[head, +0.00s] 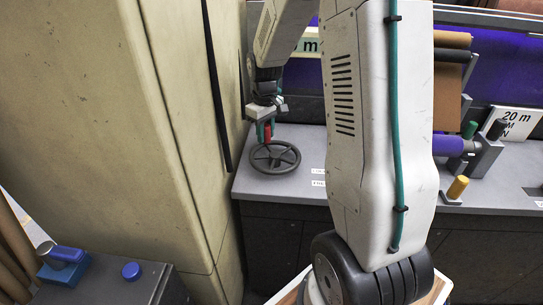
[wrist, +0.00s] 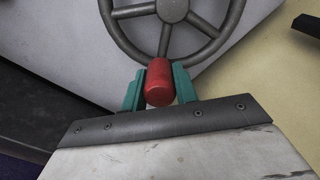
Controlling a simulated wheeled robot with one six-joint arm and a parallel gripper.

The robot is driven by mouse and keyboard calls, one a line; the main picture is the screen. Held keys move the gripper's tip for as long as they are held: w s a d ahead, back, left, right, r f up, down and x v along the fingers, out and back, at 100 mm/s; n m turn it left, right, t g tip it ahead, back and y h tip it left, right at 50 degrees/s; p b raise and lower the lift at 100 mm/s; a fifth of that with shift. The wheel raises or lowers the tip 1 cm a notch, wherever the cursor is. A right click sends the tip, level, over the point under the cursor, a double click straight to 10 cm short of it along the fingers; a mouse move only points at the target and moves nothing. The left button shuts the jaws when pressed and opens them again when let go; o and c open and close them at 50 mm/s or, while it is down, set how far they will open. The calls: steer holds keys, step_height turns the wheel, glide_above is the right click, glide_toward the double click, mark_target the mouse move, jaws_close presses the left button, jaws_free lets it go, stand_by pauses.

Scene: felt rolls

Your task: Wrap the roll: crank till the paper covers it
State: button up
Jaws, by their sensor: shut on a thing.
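A dark grey spoked crank wheel (head: 275,157) lies at the left end of the grey bench, and it also shows in the wrist view (wrist: 172,10). Its red handle (wrist: 159,82) stands between the teal fingers of my gripper (wrist: 159,76), which is shut on it. In the head view my gripper (head: 266,131) is over the wheel's back left rim. A brown paper sheet (head: 447,95) hangs from a roll (head: 452,40) at the right. Below it is a purple roll (head: 448,146) in a grey stand. My arm hides their left parts, so I cannot tell how far paper covers the roll.
A tall beige cabinet (head: 165,130) stands close left of the wheel. A yellow-topped peg (head: 458,187) and a white "20 m" sign (head: 514,122) are on the bench (head: 390,183) at right.

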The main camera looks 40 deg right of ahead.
mark_target(299, 156)
steer(key=shift+s+d, duration=0.45)
steer(key=shift+d, duration=0.3)
steer(key=shift+s+d, duration=0.45)
steer(key=shift+d, duration=0.3)
steer(key=shift+a, duration=0.1)
steer(key=shift+s+d, duration=0.25)
steer(key=s, duration=0.1)
steer(key=s+d, duration=0.1)
steer(key=s, duration=0.3)
steer(key=shift+d, duration=0.4)
steer(key=s, duration=0.1)
steer(key=s+a, duration=0.1)
steer(key=s, duration=0.2)
steer(key=shift+a, duration=0.25)
steer(key=shift+s+a, duration=0.15)
steer(key=shift+s, duration=0.05)
